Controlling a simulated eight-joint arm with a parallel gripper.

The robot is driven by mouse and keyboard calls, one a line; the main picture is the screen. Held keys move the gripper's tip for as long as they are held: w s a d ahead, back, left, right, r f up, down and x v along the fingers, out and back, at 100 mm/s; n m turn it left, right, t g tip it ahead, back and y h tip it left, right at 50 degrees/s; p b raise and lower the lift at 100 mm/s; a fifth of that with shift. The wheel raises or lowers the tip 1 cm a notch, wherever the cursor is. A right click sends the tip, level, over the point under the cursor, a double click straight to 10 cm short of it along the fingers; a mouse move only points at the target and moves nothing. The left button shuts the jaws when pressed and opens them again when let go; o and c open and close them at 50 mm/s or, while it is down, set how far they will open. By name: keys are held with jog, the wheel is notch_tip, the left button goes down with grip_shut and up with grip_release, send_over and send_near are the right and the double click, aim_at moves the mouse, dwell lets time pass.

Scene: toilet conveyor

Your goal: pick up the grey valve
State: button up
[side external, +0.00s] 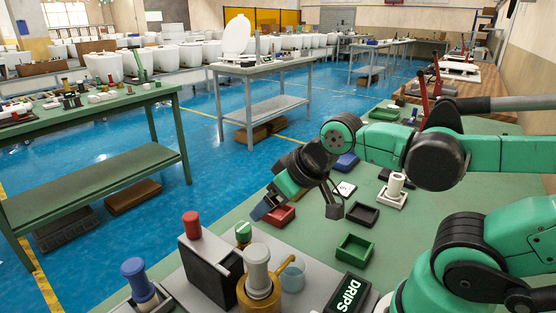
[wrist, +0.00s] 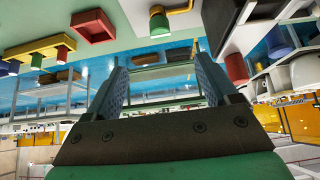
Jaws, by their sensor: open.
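A grey cylinder with a wide cap (side external: 257,262), which may be the grey valve, stands upright in a brass-coloured pot at the front of the bench in the side view. A paler grey-white cylinder (side external: 396,183) stands on a small white tray farther right; I cannot tell for certain which is the valve. My gripper (side external: 268,205) is above the bench, apart from both cylinders and nearer the bench's left edge. In the wrist view its two fingers (wrist: 160,62) are spread with nothing held between them. Neither cylinder is clearly identifiable in the wrist view.
Red-topped (side external: 192,225), blue-topped (side external: 137,270) and green-topped (side external: 243,233) pieces stand near the pot. A clear cup (side external: 292,274) and a DRIPS sign (side external: 348,294) are beside it. Small red (side external: 279,217), black (side external: 362,213) and green (side external: 354,252) trays lie on the bench.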

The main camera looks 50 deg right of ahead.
notch_tip(320, 180, up, 8)
jog(key=n+g+y, duration=0.1)
jog(key=n+g, duration=0.2)
send_over(257, 251)
jog(key=s, duration=0.1)
jog(key=shift+s+f, duration=0.15)
notch_tip(257, 251, down, 4)
jog(key=shift+d+f, duration=0.15)
jog(key=shift+w+f, duration=0.2)
jog(key=shift+f, duration=0.3)
jog(key=shift+x, duration=2.65)
grip_shut()
